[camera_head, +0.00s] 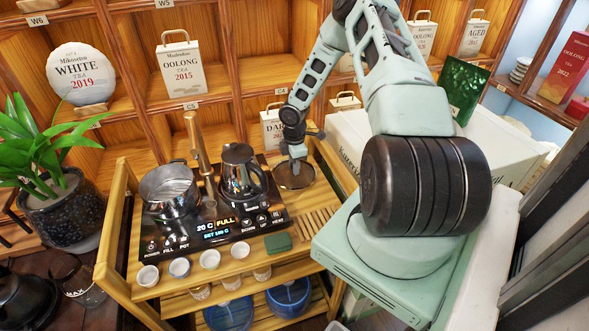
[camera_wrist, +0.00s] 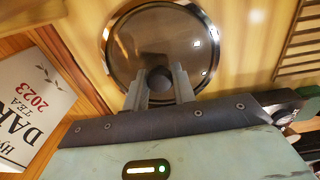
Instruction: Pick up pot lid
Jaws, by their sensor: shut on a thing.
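The pot lid (camera_wrist: 150,40) is a round, dark glass disc with a metal rim and a black knob (camera_wrist: 159,78). In the wrist view it lies below my gripper (camera_wrist: 160,88), whose two fingers are closed around the knob. In the head view the lid (camera_head: 294,180) is on the right end of the wooden tea cart, beside the black heating panel, with my gripper (camera_head: 296,160) directly over it. I cannot tell whether the lid touches the cart top. The open steel pot (camera_head: 168,188) stands on the left of the panel.
A black kettle (camera_head: 240,172) stands between the pot and the lid, near an upright wooden tap (camera_head: 197,145). Several small cups (camera_head: 210,259) line the cart's front edge, near a green block (camera_head: 277,242). Shelves with tea boxes (camera_head: 181,65) rise behind. A plant (camera_head: 50,180) is at left.

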